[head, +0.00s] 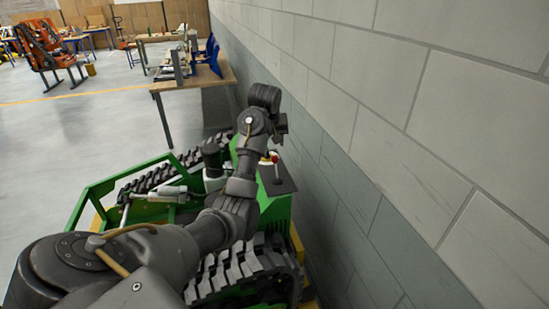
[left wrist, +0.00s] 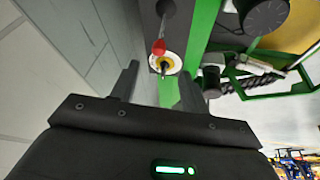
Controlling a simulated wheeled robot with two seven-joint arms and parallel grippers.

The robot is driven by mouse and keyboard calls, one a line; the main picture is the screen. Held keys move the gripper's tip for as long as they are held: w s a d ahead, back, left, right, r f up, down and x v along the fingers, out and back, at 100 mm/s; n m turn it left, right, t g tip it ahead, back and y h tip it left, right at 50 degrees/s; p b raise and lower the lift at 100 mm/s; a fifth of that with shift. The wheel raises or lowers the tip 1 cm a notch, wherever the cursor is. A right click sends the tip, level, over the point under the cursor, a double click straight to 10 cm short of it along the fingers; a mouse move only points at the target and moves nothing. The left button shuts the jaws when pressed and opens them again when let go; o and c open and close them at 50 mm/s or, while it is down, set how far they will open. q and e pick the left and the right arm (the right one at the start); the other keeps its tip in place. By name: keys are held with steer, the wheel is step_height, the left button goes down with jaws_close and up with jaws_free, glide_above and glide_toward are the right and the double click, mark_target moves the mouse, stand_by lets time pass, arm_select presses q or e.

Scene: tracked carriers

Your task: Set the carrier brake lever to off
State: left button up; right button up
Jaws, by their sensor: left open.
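The carrier (head: 277,213) is a green tracked machine standing beside the wall. On its dark top panel (head: 280,181) sit a small red-ended control (head: 271,157) and a thin dark lever (head: 277,172). I cannot tell for sure which is the brake lever, and no label is readable. In the left wrist view the red end (left wrist: 158,47) stands over a round pale plate with a yellow and black centre (left wrist: 165,65). My left gripper (head: 281,124) is above the panel. Its fingers (left wrist: 157,80) are open and empty, with the red-ended control ahead between them. My right gripper is not in view.
A grey block wall (head: 400,120) runs close along the right side of the carrier. A black rubber track (head: 245,275) lies below my arm. A workbench (head: 190,84) stands farther back. Open floor (head: 60,140) lies to the left.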

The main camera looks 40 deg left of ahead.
mark_target(275, 157)
arm_select(q)
steer(key=p+x, duration=0.1)
steer(key=x, duration=0.4)
steer(key=p+x, duration=0.2)
steer(key=x, duration=0.2)
steer(key=shift+w+a+f, duration=0.2)
steer(key=shift+w+f, duration=0.05)
steer(key=shift+w, duration=0.1)
steer(key=shift+w+f, duration=0.15)
steer(key=shift+f, duration=0.35)
jaws_close()
